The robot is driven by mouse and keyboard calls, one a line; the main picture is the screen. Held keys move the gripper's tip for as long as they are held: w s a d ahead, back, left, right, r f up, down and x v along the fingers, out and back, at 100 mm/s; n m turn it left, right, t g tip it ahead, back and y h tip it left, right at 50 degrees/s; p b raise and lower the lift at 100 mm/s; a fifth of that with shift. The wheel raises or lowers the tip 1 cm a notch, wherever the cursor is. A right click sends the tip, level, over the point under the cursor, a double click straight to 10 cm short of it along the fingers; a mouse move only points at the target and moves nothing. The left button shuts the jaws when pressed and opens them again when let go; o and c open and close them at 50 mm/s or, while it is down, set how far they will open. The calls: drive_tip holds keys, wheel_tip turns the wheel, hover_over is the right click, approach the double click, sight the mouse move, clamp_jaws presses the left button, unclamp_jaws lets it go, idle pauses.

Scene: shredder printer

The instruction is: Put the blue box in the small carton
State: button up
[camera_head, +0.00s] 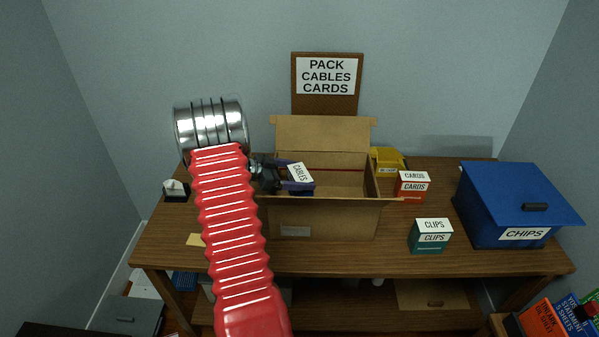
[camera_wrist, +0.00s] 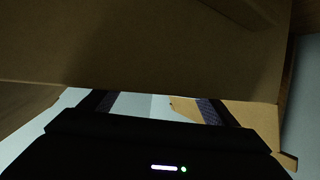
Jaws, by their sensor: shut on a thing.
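The small dark blue box (camera_head: 301,174) has a white top label reading CABLES and is tilted in the head view. My gripper (camera_head: 290,176) is shut on it and holds it at the left part of the open carton's mouth. The brown carton (camera_head: 335,217) stands on the table with its flaps open. I cannot tell how far below the rim the box is. In the wrist view, a carton wall (camera_wrist: 150,45) fills the upper part. My gripper fingers (camera_wrist: 153,106) show below it, with a pale surface between them. The blue box cannot be made out clearly there.
A red CARDS box (camera_head: 411,186), a yellow box (camera_head: 387,160) and a green CLIPS box (camera_head: 430,236) stand right of the carton. A large blue lidded CHIPS bin (camera_head: 515,205) is at the far right. A board behind reads PACK CABLES CARDS (camera_head: 328,78).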

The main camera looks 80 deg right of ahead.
drive_tip(key=shift+f, duration=0.35)
drive_tip(key=o, duration=1.5)
drive_tip(key=shift+c, duration=0.2)
drive_tip(key=shift+r, duration=0.1)
drive_tip(key=shift+r, duration=0.55)
drive_tip(key=v, duration=1.2)
drive_tip(key=shift+f, duration=0.1)
